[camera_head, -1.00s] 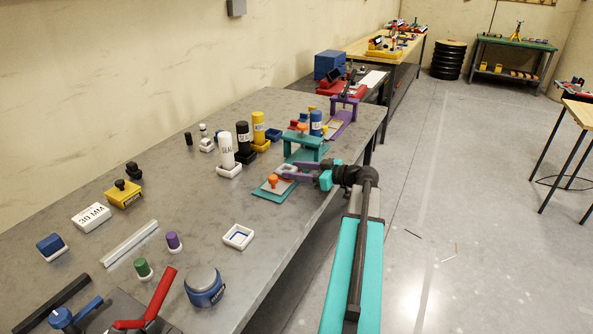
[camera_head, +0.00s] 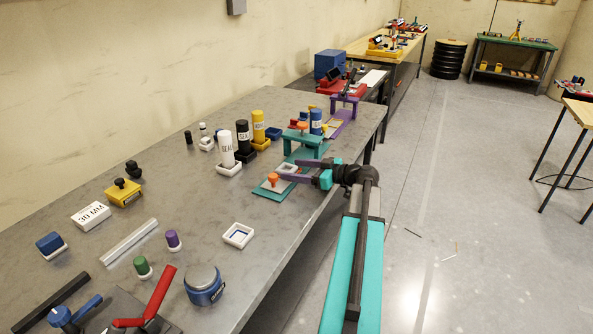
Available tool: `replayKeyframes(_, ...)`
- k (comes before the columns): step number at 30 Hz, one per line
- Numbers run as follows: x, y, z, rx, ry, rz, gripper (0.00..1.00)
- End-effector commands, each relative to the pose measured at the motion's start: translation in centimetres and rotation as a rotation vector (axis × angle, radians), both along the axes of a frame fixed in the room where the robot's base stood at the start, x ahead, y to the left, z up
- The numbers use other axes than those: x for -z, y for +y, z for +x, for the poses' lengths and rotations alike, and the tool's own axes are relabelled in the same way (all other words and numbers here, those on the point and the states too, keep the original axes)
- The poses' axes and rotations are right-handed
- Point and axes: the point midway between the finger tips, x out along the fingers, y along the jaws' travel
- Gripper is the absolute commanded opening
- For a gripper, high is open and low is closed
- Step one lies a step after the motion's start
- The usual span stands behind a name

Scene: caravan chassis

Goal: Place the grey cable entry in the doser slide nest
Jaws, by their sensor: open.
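A teal doser (camera_head: 303,143) stands near the right edge of the grey bench. Its slide (camera_head: 263,190) sticks out towards me, with an orange knob (camera_head: 273,179) and a pale square nest (camera_head: 280,168). My gripper (camera_head: 291,170) is open, with its purple fingers spread on either side of the nest. Something greyish shows inside the nest between the fingertips. It may be the grey cable entry, but it is too small to tell how it sits.
White, black (camera_head: 243,137) and yellow (camera_head: 258,128) bottles stand left of the doser. A white square frame (camera_head: 238,236) lies nearer on the bench. A purple stand (camera_head: 344,102) is behind the doser. The bench between is mostly clear.

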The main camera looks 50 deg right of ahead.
Motion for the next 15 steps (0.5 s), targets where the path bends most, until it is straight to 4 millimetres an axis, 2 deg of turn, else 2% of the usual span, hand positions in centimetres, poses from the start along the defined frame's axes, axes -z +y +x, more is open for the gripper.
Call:
replayKeyframes(5,-0.4,0.0,0.0,0.000,0.000,0.000,0.67)
replayKeyframes(15,-1.0,-1.1,-4.3,0.002,-0.001,-0.001,0.67)
